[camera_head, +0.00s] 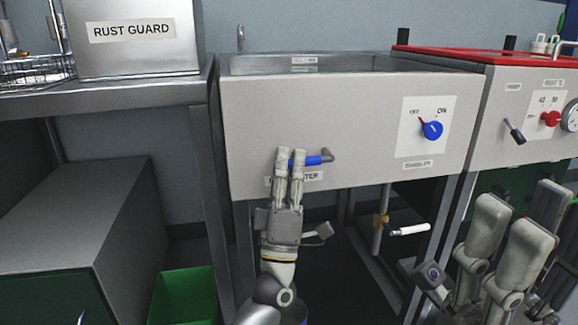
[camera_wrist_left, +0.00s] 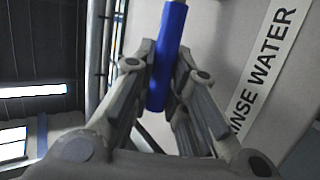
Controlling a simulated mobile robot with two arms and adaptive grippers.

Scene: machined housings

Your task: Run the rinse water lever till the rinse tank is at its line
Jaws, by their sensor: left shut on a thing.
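The rinse water lever (camera_head: 312,160) is a blue handle on a grey pivot, on the front panel of the rinse tank (camera_head: 350,110). It points left and lies about level. My left gripper (camera_head: 291,154) is shut on the lever's blue handle and partly covers the RINSE WATER label below it. In the left wrist view the blue handle (camera_wrist_left: 167,50) sits between the fingers, beside the label (camera_wrist_left: 262,75). The tank's metal basin (camera_head: 400,66) is seen at a low angle; its water and line cannot be made out. My right gripper (camera_head: 515,215) is at the lower right, fingers apart and empty.
A blue knob (camera_head: 432,130) sits on the panel's right. A white-handled valve (camera_head: 408,230) is under the tank. A red-rimmed unit (camera_head: 535,95) stands right. A steel bench (camera_head: 100,95) with a RUST GUARD box (camera_head: 135,40) and a green bin (camera_head: 183,296) are left.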

